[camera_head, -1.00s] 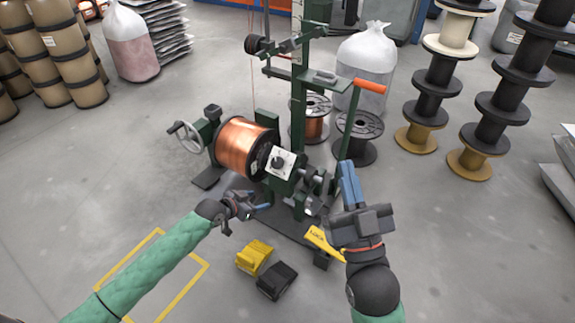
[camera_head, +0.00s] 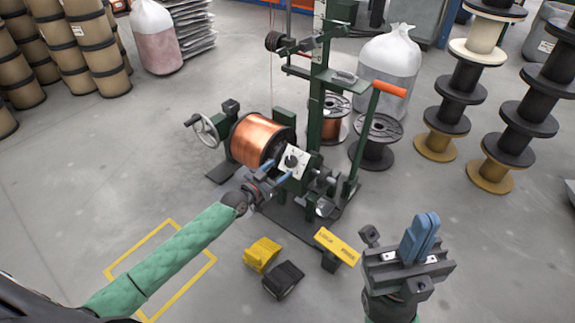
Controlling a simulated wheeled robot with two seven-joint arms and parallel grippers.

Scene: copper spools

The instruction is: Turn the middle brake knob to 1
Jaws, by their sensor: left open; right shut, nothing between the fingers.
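A black brake knob (camera_head: 291,160) sits on a white dial plate (camera_head: 301,166) on the green winding machine (camera_head: 317,110), at the right end of the copper spool (camera_head: 258,138). It is the only knob I can make out; its marks are too small to read. My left gripper (camera_head: 278,172) is open, with blue fingers just below and left of the dial plate. I cannot tell whether they touch it. My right gripper (camera_head: 421,238) is shut and empty, its blue fingers pointing up, right of the machine and clear of it.
A yellow pedal (camera_head: 262,254) and a black pedal (camera_head: 284,279) lie on the floor before the machine. A yellow sign plate (camera_head: 338,246) stands at its base. Stacked black spools (camera_head: 520,115) stand far right.

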